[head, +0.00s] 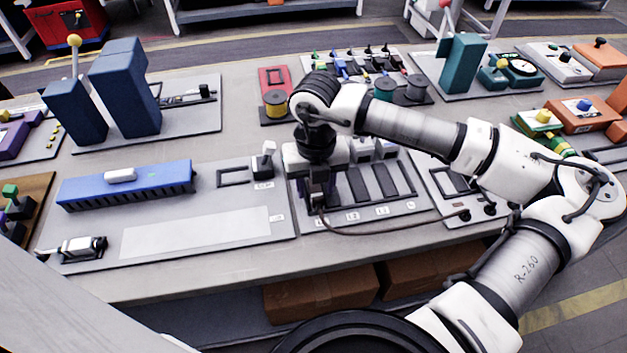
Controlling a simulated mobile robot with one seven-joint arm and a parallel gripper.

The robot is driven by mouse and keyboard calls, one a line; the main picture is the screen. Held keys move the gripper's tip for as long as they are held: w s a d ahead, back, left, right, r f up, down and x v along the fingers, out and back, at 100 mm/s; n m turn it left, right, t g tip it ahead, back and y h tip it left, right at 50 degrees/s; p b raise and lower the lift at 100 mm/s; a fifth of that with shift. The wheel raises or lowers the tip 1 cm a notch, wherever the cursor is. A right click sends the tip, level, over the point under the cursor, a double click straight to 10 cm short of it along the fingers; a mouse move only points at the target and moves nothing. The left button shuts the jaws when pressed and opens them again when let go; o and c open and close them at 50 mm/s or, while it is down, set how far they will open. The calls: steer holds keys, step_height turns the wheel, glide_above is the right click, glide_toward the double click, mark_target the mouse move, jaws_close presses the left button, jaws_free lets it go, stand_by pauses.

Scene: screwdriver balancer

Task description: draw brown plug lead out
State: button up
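The brown plug lead (385,230) runs in a low sagging curve along the front of the grey module plate (405,208). Its right end meets a black round fitting on the smaller plate at the right. Its left end rises to a small plug part (318,203) directly under my gripper (316,190). My gripper points down over the left part of the module plate, beside the dark slots labelled L2 and L3. The fingers are dark and small here, and they hide the plug's upper part. I cannot tell whether they are closed on it or whether the plug is seated.
A blue comb-edged block (125,184) lies on the large plate at left. Tall dark blue blocks (125,88) stand behind it. My arm crosses the right side. The bench's front strip is clear.

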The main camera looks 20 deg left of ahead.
steer(key=shift+r+p, duration=1.25)
steer(key=shift+r, duration=2.25)
steer(key=shift+a, duration=0.1)
